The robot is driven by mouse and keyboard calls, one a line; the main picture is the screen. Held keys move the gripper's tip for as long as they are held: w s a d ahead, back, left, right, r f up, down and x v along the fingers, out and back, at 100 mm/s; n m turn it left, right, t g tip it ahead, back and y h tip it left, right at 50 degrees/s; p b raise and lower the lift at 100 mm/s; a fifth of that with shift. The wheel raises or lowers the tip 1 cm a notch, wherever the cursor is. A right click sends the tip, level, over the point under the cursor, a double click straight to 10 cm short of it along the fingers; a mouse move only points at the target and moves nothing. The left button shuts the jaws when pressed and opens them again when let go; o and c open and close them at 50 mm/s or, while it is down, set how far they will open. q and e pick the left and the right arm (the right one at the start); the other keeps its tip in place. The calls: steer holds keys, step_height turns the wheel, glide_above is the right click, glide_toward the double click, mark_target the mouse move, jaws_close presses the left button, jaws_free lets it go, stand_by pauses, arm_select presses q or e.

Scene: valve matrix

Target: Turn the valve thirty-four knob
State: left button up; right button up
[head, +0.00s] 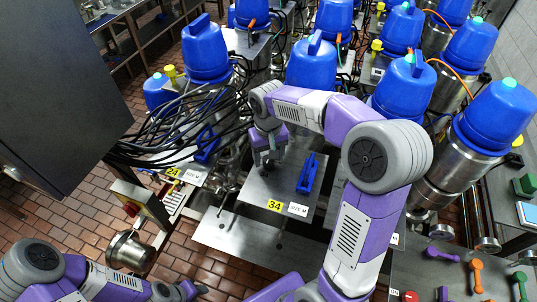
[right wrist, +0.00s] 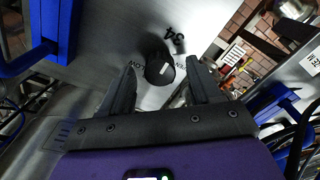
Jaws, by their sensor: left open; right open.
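The valve thirty-four knob (right wrist: 160,69) is a round black knob with a small white mark, on a metal plate printed "34". In the right wrist view it shows between the two dark fingers of my open right gripper (right wrist: 161,75); I cannot tell whether they touch it. In the head view my right gripper (head: 267,158) points down at the back left of the plate (head: 258,190) with the yellow "34" label (head: 275,206), and it largely hides the knob. My left gripper (head: 193,290) is open and empty at the bottom edge, away from the plate.
A blue handle (head: 307,173) stands on the same plate, right of my right gripper. Black cables (head: 180,130) hang to the left, near the plate labelled "24" (head: 173,172). Several blue-capped valves stand behind. A grey cabinet (head: 55,80) fills the upper left.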

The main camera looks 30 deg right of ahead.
step_height(320, 180, up, 8)
steer(key=shift+f+p, duration=0.2)
steer(key=shift+p, duration=0.1)
stand_by(0.5)
